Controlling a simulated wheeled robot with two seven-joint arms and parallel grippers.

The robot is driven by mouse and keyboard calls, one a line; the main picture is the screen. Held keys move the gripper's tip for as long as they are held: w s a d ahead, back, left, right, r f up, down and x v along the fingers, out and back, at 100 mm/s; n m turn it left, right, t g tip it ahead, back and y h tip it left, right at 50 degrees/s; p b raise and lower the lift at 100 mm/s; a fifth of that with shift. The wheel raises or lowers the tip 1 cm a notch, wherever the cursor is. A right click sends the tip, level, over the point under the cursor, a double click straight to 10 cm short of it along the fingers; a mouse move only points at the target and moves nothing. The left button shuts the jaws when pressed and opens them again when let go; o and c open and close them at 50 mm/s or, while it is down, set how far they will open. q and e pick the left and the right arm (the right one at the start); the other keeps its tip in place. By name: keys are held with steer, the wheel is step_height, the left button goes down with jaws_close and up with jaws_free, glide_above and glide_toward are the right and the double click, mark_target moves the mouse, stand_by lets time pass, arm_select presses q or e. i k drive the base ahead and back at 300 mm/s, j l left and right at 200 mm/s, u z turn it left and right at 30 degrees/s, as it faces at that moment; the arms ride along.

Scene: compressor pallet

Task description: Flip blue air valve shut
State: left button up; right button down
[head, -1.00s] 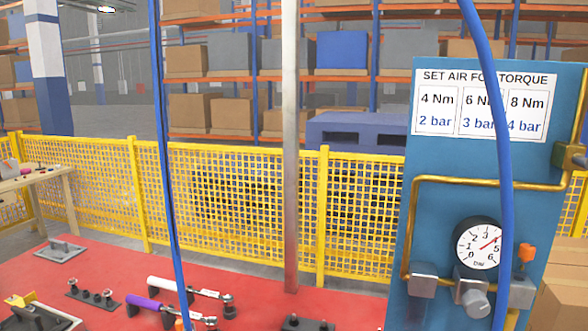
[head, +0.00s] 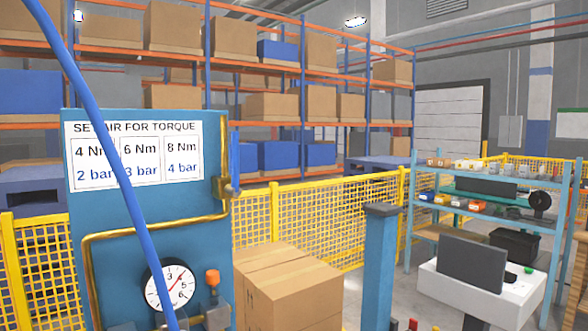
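A blue lever handle (head: 234,158) stands upright at the right edge of the blue air panel (head: 120,225). It sits by a brass valve body (head: 221,187) on the brass pipe (head: 150,228). A round pressure gauge (head: 168,287) is low on the panel, its needle pointing up and right. A blue hose (head: 110,135) crosses in front of the panel and partly covers the gauge and the torque sign (head: 132,156). Neither of my grippers is in the head view.
An orange knob (head: 212,279) sticks up right of the gauge. A cardboard box (head: 285,290) stands right of the panel, beside a blue post (head: 380,265). A yellow mesh fence (head: 255,222) runs behind. A white desk with a monitor (head: 472,265) and a shelf rack are at right.

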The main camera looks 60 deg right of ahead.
mark_target(233, 189)
steer(key=z, duration=1.5)
steer(key=l, duration=0.4)
steer(key=k+l, duration=0.15)
steer(key=l, duration=0.2)
